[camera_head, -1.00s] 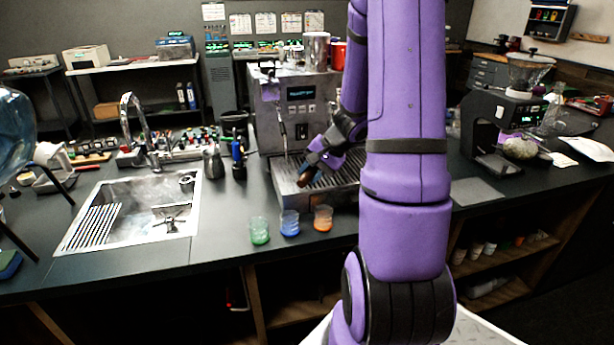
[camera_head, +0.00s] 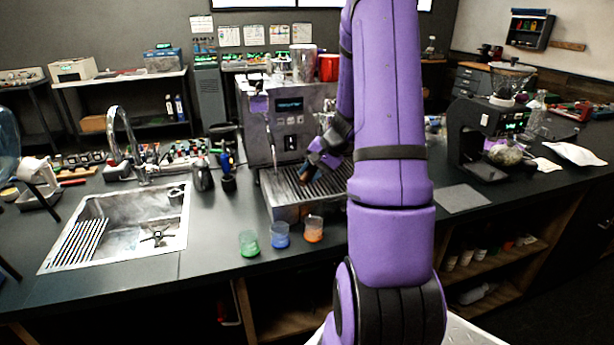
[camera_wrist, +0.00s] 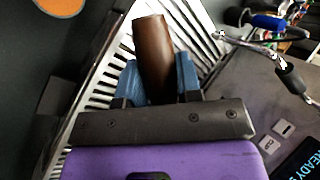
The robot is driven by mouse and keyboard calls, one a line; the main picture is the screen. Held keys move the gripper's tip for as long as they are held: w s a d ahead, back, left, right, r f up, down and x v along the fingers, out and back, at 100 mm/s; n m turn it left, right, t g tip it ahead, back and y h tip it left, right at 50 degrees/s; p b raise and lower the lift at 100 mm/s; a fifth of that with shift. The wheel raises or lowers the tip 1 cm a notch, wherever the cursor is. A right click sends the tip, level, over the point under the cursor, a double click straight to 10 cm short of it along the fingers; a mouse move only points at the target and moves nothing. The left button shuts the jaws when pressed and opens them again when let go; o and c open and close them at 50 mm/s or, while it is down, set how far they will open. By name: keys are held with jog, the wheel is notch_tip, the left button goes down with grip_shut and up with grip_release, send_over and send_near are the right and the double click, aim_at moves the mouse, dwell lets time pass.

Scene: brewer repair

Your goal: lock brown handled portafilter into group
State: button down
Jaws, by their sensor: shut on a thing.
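The espresso machine (camera_head: 290,112) stands on the dark counter, with its slatted drip tray (camera_head: 283,207) at the front. My gripper (camera_head: 318,163) is in front of the machine, above the drip tray. In the wrist view my gripper (camera_wrist: 158,88) is shut on the brown handle (camera_wrist: 152,48), with blue finger pads on either side of it. The handle's tip (camera_head: 305,175) also shows in the head view, pointing down and left. The portafilter's basket and the group are hidden, so I cannot tell whether they touch.
A steam wand (camera_wrist: 262,50) is close to the handle in the wrist view. Green (camera_head: 249,243), blue (camera_head: 280,235) and orange (camera_head: 313,229) cups stand in front of the tray. A sink (camera_head: 120,232) is at left, a grinder (camera_head: 485,135) at right.

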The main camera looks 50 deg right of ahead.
jog(key=shift+w+d, duration=0.3)
jog(key=shift+d, duration=0.65)
jog(key=shift+w+d, duration=0.25)
jog(key=shift+d, duration=0.75)
jog(key=shift+w+d, duration=0.3)
jog(key=shift+d, duration=0.65)
jog(key=shift+r, duration=1.7)
dwell(2.8)
jog(key=shift+s, duration=0.1)
jog(key=shift+s+d+n+g+y, duration=0.3)
jog(key=shift+s+d+n+g, duration=0.1)
jog(key=shift+s+n, duration=0.35)
